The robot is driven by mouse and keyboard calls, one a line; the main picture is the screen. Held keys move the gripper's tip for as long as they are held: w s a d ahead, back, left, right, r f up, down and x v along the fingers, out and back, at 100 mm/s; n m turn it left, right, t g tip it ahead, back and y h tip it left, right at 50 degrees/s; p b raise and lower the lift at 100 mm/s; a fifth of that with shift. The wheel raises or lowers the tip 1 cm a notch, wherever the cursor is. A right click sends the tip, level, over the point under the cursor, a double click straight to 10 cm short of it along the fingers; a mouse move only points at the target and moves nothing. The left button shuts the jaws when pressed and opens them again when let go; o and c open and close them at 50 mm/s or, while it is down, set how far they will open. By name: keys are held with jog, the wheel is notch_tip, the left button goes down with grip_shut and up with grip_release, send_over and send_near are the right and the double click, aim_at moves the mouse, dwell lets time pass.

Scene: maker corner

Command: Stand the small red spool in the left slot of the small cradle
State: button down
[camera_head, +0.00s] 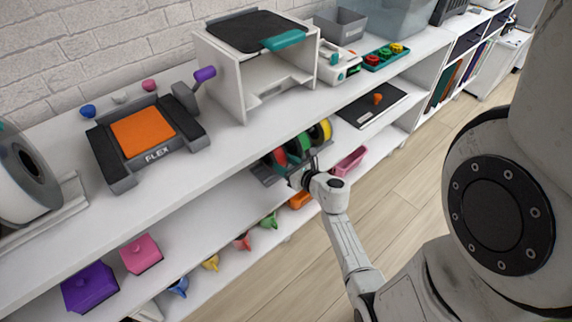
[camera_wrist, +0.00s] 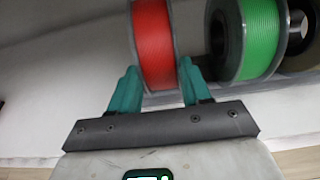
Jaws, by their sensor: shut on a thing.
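The small red spool (camera_wrist: 155,40) stands upright between the teal fingers of my gripper (camera_wrist: 157,84) in the wrist view. My gripper is shut on it. A green spool (camera_wrist: 262,35) stands just to its right, a little apart. In the head view, the red spool (camera_head: 279,157) is at the left end of a row with the green spool (camera_head: 303,142) and a yellow spool (camera_head: 320,131). The dark grey cradle (camera_head: 263,174) shows at the row's lower left, on the lower shelf. My gripper (camera_head: 297,173) partly hides it; I cannot tell whether the red spool rests in the left slot.
The upper shelf overhangs the spools from behind. An orange bin (camera_head: 301,200) and several coloured funnels are below. A purple box (camera_head: 89,287) and a pink box (camera_head: 141,253) stand left.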

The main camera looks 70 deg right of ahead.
jog(key=shift+c, duration=2.2)
grip_release()
jog(key=shift+s, duration=0.1)
jog(key=p+v, duration=0.1)
jog(key=v, duration=0.9)
jog(key=shift+s+a+r, duration=0.15)
jog(key=shift+s+r, duration=0.05)
